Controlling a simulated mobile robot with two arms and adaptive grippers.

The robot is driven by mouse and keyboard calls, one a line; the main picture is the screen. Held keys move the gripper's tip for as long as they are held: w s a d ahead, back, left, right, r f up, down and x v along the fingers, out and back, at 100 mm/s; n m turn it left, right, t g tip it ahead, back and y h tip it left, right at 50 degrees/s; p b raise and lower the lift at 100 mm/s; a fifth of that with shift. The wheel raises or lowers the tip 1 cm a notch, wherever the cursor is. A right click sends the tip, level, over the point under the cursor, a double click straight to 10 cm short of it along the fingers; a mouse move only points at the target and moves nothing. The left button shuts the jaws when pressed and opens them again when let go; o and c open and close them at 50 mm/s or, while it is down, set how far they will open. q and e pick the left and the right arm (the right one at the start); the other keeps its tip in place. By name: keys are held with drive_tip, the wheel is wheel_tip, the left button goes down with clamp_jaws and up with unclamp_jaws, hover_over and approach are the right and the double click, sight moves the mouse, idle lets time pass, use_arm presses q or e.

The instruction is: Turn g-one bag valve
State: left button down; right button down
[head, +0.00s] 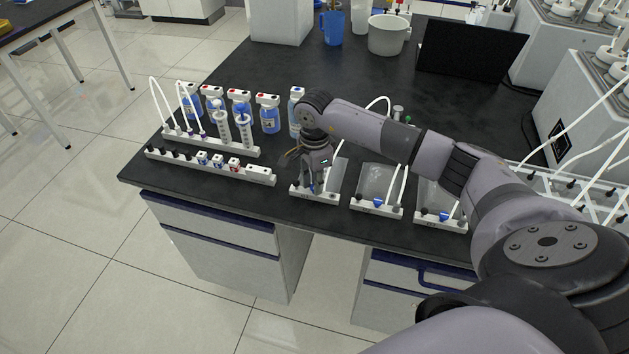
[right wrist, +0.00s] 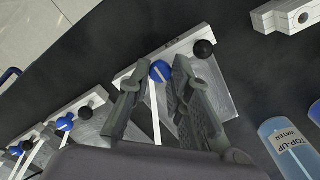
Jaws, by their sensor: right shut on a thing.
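Three clear bags lie in a row on white racks at the black bench's front edge, each rack with a blue valve. My right gripper (head: 313,186) points down at the leftmost bag (head: 335,174) and its rack (head: 325,198). In the right wrist view, my right gripper (right wrist: 156,77) is shut on the blue valve (right wrist: 160,69), whose top shows between the fingertips. A white tube runs from this valve. The bag (right wrist: 212,88) lies partly hidden under the fingers. Rack labels are too small to read. My left gripper is out of view.
The middle bag (head: 377,181) and the right bag (head: 430,196) lie close by. Racks with syringes and dark knobs (head: 210,166) stand left, with blue-liquid bottles (head: 269,115) behind. A black screen (head: 471,50) stands at the back. Bare bench lies left of the held rack.

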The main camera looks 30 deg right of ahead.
drive_tip(key=m+b, duration=0.2)
drive_tip(key=m, duration=0.1)
drive_tip(key=shift+f+m, duration=0.1)
drive_tip(key=shift+m, duration=0.2)
drive_tip(key=m+b, duration=0.1)
drive_tip(key=m, duration=0.3)
drive_tip(key=shift+m+b, duration=0.3)
drive_tip(key=shift+b, duration=0.05)
drive_tip(key=m+b, duration=0.1)
drive_tip(key=m, duration=0.8)
drive_tip(key=shift+m+b, duration=0.3)
drive_tip(key=shift+b, duration=0.1)
drive_tip(key=c, duration=1.5)
unclamp_jaws()
drive_tip(key=shift+o, duration=0.2)
